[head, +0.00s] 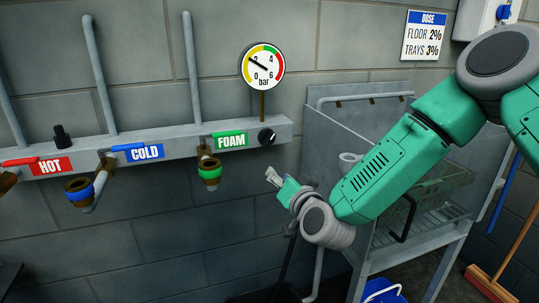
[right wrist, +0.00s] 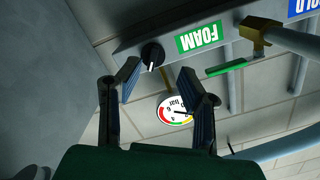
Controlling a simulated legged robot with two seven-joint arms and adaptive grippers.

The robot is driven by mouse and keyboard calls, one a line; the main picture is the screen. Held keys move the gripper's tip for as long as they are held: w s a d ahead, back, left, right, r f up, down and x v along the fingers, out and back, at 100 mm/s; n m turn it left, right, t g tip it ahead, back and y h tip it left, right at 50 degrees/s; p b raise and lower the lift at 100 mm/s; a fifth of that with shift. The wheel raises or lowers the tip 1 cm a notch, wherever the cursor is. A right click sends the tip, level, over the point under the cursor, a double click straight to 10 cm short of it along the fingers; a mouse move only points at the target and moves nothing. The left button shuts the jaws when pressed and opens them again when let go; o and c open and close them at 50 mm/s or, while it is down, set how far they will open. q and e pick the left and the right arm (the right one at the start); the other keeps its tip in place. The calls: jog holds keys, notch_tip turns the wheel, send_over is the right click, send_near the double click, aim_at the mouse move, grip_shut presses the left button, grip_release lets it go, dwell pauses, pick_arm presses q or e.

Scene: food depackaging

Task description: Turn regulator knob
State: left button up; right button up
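The regulator knob (head: 267,137) is small, round and black with a white mark. It sits at the right end of the grey wall rail, right of the green FOAM label (head: 231,141). The knob also shows in the right wrist view (right wrist: 152,54), ahead of the fingertips. My right gripper (head: 271,174) is below the knob and apart from it. In the right wrist view its two fingers (right wrist: 160,70) are spread with nothing between them. A round pressure gauge (head: 263,67) stands above the knob, its needle toward the upper left, near the 2. My left gripper is not in view.
The rail (head: 160,142) also carries HOT and COLD labels, levers and hose fittings; the green-ringed fitting (head: 209,170) is left of my gripper. A metal sink stand (head: 330,130) is to the right, behind my right arm. The wall below the rail is mostly clear.

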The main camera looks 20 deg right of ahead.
notch_tip(320, 180, up, 3)
jog(key=w+d+t, duration=0.1)
jog(key=w, duration=0.1)
jog(key=m, duration=0.1)
send_near(269, 142)
jog(key=w, duration=0.6)
jog(key=w+b, duration=0.1)
jog(key=w, duration=0.1)
jog(key=shift+w+a+h, duration=0.2)
jog(key=shift+a+h, duration=0.1)
jog(key=shift+a, duration=0.05)
jog(key=shift+w+a, duration=0.25)
jog(key=shift+w, duration=0.3)
jog(key=shift+w+d, duration=0.1)
jog(key=shift+d, duration=0.45)
jog(key=shift+c, duration=0.8)
grip_shut()
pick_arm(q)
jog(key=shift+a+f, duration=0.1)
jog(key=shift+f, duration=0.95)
pick_arm(e)
jog(key=shift+a, duration=0.35)
